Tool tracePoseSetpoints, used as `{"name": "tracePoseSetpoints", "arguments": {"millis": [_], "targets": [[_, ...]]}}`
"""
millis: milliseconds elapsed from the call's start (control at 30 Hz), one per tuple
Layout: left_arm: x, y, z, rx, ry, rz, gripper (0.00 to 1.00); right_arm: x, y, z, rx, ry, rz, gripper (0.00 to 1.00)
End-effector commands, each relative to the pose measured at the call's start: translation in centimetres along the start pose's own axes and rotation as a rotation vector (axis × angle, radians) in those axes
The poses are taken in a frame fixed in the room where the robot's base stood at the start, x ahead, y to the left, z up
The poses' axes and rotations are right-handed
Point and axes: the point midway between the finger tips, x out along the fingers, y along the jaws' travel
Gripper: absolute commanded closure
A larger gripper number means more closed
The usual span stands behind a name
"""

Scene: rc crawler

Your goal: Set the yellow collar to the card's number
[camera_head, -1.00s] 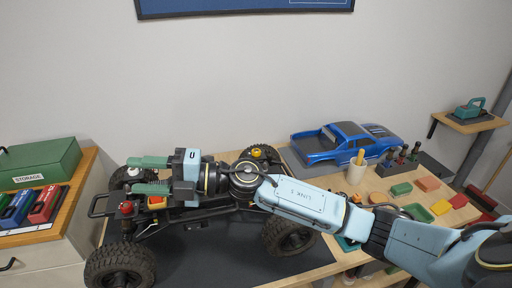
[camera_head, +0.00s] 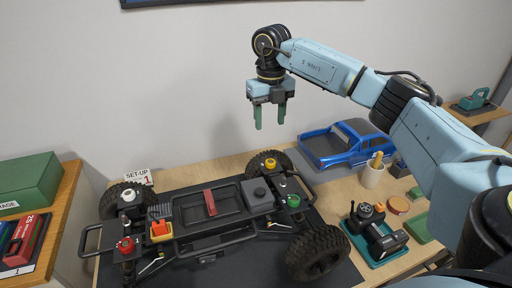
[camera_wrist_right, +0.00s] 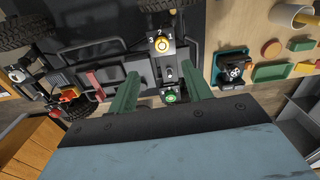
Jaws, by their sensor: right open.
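The yellow collar (camera_head: 270,163) sits at the far right corner of the crawler chassis (camera_head: 215,248). In the right wrist view the yellow collar (camera_wrist_right: 162,46) has the digits 3, 2 and 1 beside it; which one it is set to is too small to tell. The set-up card (camera_head: 138,177) stands at the back left and shows a red 1. My right gripper (camera_head: 270,121) is open and empty, fingers pointing down, well above the yellow collar and apart from it. Its green fingers also show in the right wrist view (camera_wrist_right: 160,90). My left gripper is out of view.
Other collars on the crawler are white (camera_head: 128,196), red (camera_head: 125,244) and green (camera_head: 293,201). A blue truck body (camera_head: 345,146) lies behind on the right. A cup (camera_head: 373,174) and a tool in a teal tray (camera_head: 377,240) stand on the right.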

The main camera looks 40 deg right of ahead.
Motion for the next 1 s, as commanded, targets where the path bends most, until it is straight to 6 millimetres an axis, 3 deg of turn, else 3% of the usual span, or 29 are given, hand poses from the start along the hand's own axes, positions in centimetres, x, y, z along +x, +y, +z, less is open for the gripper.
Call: {"name": "tracePoseSetpoints", "arguments": {"millis": [67, 167, 300, 400, 533, 700, 1000], "targets": [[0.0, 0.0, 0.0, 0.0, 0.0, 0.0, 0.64, 0.5, -0.2, -0.1, 0.003, 0.004, -0.004, 0.51], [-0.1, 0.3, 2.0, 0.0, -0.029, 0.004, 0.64, 1.9, -0.2, -0.1, 0.002, 0.006, -0.005, 0.51], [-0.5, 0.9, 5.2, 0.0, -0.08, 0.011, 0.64, 4.7, -0.1, -0.1, 0.002, 0.006, -0.005, 0.51], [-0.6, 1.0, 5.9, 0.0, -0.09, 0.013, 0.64, 6.9, -0.1, -0.2, 0.001, 0.006, -0.004, 0.51], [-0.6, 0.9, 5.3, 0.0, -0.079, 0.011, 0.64, 9.5, -0.1, -0.1, 0.001, 0.005, -0.002, 0.51], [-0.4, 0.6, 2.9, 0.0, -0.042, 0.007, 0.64, 11.9, -0.1, -0.1, 0.0, 0.002, -0.002, 0.51], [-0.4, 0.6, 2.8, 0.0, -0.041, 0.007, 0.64, 13.3, -0.1, -0.1, -0.001, 0.0, -0.001, 0.51]]}}
